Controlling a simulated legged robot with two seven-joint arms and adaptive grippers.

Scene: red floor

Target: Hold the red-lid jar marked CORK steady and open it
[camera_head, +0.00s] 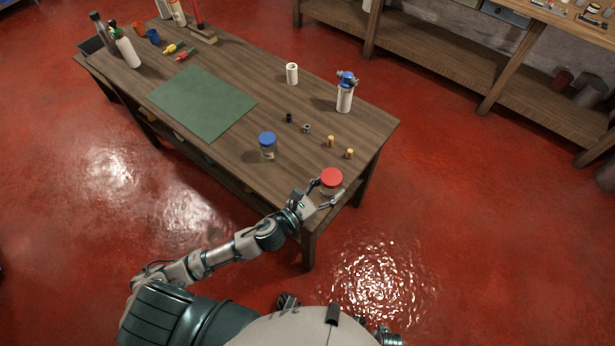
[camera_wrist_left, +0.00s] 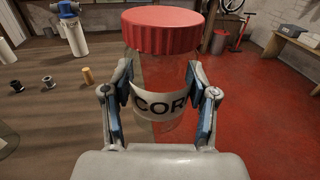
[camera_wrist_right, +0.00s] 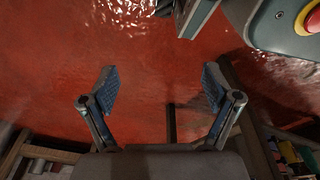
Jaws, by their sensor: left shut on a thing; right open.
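In the left wrist view the jar (camera_wrist_left: 165,75) is clear, with a ribbed red lid on top and a white label reading "COR", the rest cut off by a finger. My left gripper (camera_head: 326,195) is shut on the jar's body below the lid, with one finger on each side, as the left wrist view (camera_wrist_left: 162,105) shows. My right gripper (camera_wrist_right: 160,95) is open and empty, with red floor beyond its fingers. It is not clearly visible in the head view.
A blue-lid jar (camera_head: 267,145) stands left of the red-lid jar on the table (camera_head: 215,165). Cork pieces (camera_head: 330,141), small dark fittings (camera_head: 289,118), a white cylinder (camera_head: 292,73) and a blue-topped filter (camera_head: 345,92) are behind. A green mat (camera_head: 203,103) lies farther left.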

